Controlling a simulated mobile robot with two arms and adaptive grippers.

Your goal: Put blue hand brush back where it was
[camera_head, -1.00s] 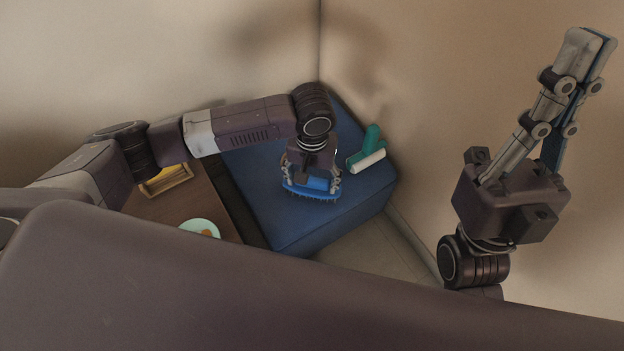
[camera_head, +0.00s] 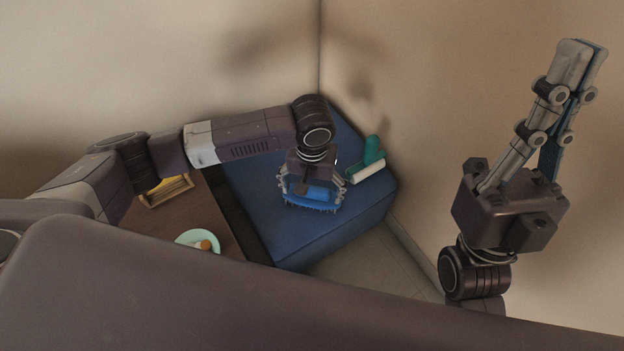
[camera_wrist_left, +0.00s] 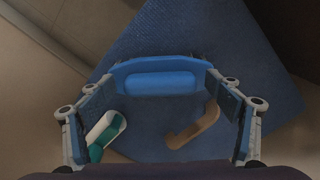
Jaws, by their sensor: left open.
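The blue hand brush (camera_head: 318,193) is at the blue ottoman's top, bristles facing down. In the left wrist view the brush (camera_wrist_left: 160,82) lies across the picture between my spread fingers. My left gripper (camera_head: 312,196) is open around the brush, one finger near each end; I cannot tell whether either touches it. It also shows in the left wrist view (camera_wrist_left: 160,125). The blue ottoman (camera_head: 300,245) stands in the wall corner. My right gripper (camera_head: 582,56) points up, away from the ottoman; its fingers overlap, so their gap is unclear.
A green and white roller (camera_head: 370,160) lies right of the brush. A tan curved object (camera_wrist_left: 193,127) is below the brush in the wrist view. A brown table (camera_head: 222,212) left of the ottoman holds a pale plate (camera_head: 186,239) and a wooden tray (camera_head: 168,192). Walls close the back and right.

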